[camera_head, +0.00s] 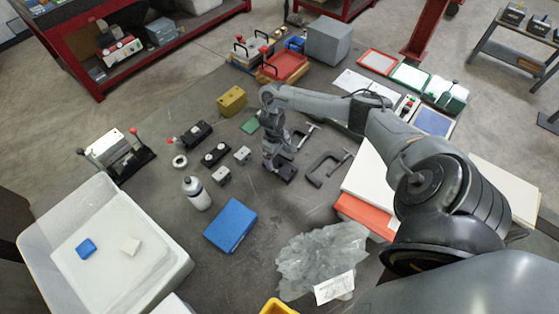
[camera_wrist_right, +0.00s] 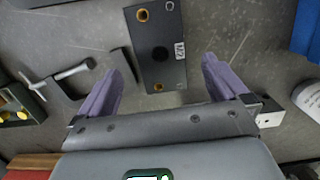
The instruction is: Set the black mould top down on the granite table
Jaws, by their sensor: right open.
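The black mould top (camera_wrist_right: 157,45) is a flat dark plate with brass-ringed holes and a small white label, in the right wrist view. In the head view, the dark piece under my right gripper (camera_head: 274,164) appears to be it (camera_head: 287,173). My right gripper (camera_wrist_right: 163,66) is open, with one finger on each side of the plate and a gap on both sides. The plate looks flat on the grey granite table (camera_head: 265,210), but its contact is hard to see. My left gripper is not in view.
Clamps (camera_head: 328,168) lie close right of my gripper. Small metal blocks (camera_head: 222,175), a white bottle (camera_head: 197,195) and a blue box (camera_head: 230,225) stand left. Crumpled plastic (camera_head: 320,258) lies in front. Bare table shows between the blue box and clamps.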

